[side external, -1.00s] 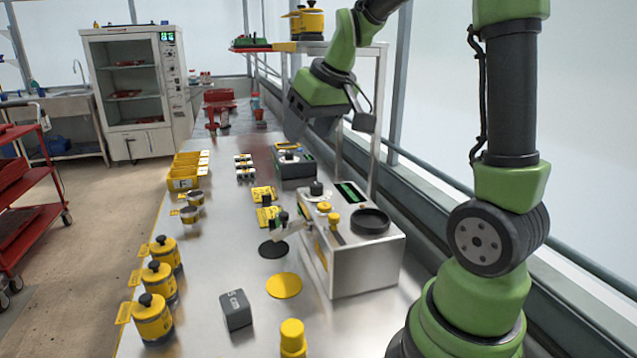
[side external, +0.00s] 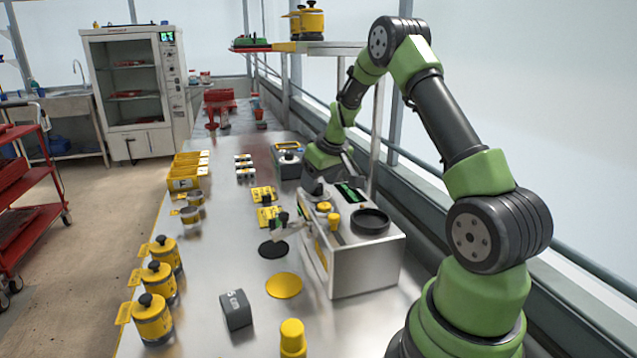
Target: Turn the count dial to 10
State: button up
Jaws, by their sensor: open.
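The tray seeder (side external: 362,268) is a steel box on the bench. A black knob (side external: 317,188) with a pale scale plate stands at the back left of its top and looks like the count dial. Its pointer and numbers are too small to read. My gripper (side external: 322,178) is open, pointing down right at the knob, and partly hides it. I cannot tell whether the fingers are around the knob or just above it. A dark display (side external: 350,191) with unreadable green marks is beside the knob.
The seeder's top also has a yellow knob (side external: 323,207), a yellow upright part (side external: 334,222) and a round black dish (side external: 370,220). A dark box (side external: 290,166) stands close behind. Yellow pots (side external: 151,320) line the bench's left edge. A shelf (side external: 345,47) is overhead.

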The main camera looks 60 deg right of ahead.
jog(key=shift+w+f, duration=0.2)
jog(key=shift+f, duration=0.3)
jog(key=shift+c, duration=0.2)
jog(key=c, duration=0.9)
jog(key=shift+a+m+g+h, duration=0.1)
jog(key=shift+m+g+h, duration=0.3)
jog(key=shift+m, duration=1.05)
jog(key=shift+m+g+h, duration=0.2)
jog(key=shift+m+h, duration=0.3)
jog(key=shift+m, duration=0.95)
jog(key=o, duration=0.9)
jog(key=shift+w, duration=0.1)
